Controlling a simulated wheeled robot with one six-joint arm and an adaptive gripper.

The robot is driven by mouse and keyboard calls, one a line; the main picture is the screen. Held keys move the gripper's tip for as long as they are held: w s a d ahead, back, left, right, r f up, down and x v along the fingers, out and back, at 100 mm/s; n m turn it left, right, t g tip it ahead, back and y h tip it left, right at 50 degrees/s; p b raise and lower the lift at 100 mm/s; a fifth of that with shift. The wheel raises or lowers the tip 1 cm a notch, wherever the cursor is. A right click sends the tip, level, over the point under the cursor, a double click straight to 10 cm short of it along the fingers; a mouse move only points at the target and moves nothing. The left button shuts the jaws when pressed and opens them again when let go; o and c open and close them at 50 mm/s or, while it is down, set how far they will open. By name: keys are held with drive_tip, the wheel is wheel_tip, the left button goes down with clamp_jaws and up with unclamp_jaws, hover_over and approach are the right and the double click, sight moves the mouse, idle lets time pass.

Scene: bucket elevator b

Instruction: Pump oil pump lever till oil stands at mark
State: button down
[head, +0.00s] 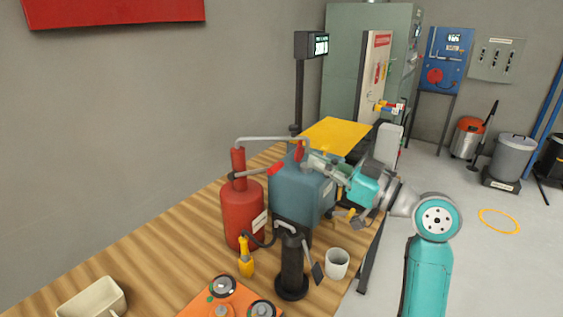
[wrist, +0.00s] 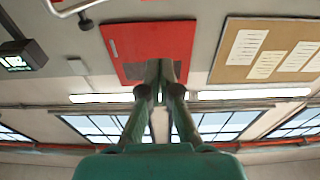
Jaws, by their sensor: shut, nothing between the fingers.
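A red oil pump canister (head: 242,212) stands upright on the wooden bench. A dark lever with a red grip (head: 276,169) reaches right from its neck, beside a blue-grey tank (head: 303,195). A thin grey pipe (head: 270,138) runs from the canister's top to above the tank. My gripper (head: 309,160) is over the tank's top, right of the red grip and apparently apart from it. In the wrist view, my gripper (wrist: 160,78) is shut and empty, its fingers together. No oil level or mark can be made out.
A black cylinder (head: 292,265), a white cup (head: 336,263), a yellow-handled tool (head: 245,258) and an orange plate (head: 222,300) are in front. A display on a post (head: 311,45) stands behind. The wrist view faces a red panel (wrist: 150,50) and a pinboard (wrist: 265,50).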

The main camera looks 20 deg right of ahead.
drive_tip(key=r, duration=0.1)
hover_over(282, 162)
drive_tip(key=s+a, duration=0.2)
drive_tip(key=shift+w+d+r, duration=0.2)
drive_tip(key=shift+w+d, duration=0.05)
drive_tip(key=f, duration=0.4)
drive_tip(key=shift+s+d, duration=0.35)
drive_tip(key=shift+s, duration=0.05)
wheel_tip(282, 162, down, 9)
drive_tip(key=s+d+t, duration=0.1)
drive_tip(key=s, duration=0.1)
drive_tip(key=shift+d+y, duration=0.25)
drive_tip(key=shift+y, duration=0.15)
drive_tip(key=shift+r, duration=0.15)
